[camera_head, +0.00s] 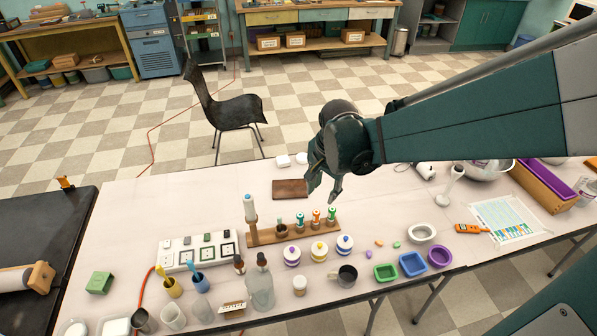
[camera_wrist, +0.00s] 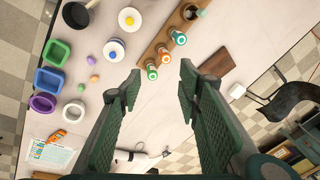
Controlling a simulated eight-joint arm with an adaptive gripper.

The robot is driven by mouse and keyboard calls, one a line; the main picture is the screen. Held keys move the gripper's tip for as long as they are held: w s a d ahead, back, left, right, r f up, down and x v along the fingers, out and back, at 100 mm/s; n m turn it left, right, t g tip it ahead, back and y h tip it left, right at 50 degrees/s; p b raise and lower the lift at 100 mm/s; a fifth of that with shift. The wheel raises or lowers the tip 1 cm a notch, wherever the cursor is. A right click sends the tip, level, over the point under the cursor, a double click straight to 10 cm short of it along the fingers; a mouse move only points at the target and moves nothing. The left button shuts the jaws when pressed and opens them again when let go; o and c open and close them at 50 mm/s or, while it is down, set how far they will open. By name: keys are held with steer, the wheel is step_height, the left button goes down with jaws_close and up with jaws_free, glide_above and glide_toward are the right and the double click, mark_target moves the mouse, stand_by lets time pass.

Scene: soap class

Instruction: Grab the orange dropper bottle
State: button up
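A small bottle with an orange top (camera_head: 316,217) stands upright in a wooden rack (camera_head: 262,236), between two green-topped bottles (camera_head: 332,215) (camera_head: 300,220). The orange-topped bottle also shows in the wrist view (camera_wrist: 164,53), beyond my fingertips. My gripper (camera_head: 324,192) is open and empty, pointing down above and behind the rack's right end. In the wrist view its two fingers (camera_wrist: 160,74) stand wide apart, with the near green-topped bottle (camera_wrist: 152,73) between and just past the tips. The lower bodies of the bottles are partly hidden by the rack.
Three lidded jars (camera_head: 319,251) stand in front of the rack. A brown board (camera_head: 290,189) lies behind it. Coloured trays (camera_head: 412,265) are at front right.

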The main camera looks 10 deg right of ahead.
mark_target(317, 212)
steer(key=w+f+m, duration=0.1)
steer(key=f, duration=0.2)
steer(key=w+f+m+g, duration=0.1)
steer(key=w+f+m, duration=0.1)
steer(key=f, duration=0.2)
steer(key=w+f+m+g+b, duration=0.1)
steer(key=f, duration=0.3)
steer(key=shift+w+d, duration=0.1)
steer(key=shift+w, duration=0.3)
steer(key=shift+w+f+m, duration=0.2)
steer(key=shift+f+m, duration=0.3)
steer(key=shift+f, duration=0.35)
steer(key=shift+f, duration=0.1)
steer(key=shift+f, duration=1.25)
steer(key=shift+w+f+b, duration=0.2)
steer(key=shift+f+b, duration=0.65)
steer(key=shift+f, duration=1.75)
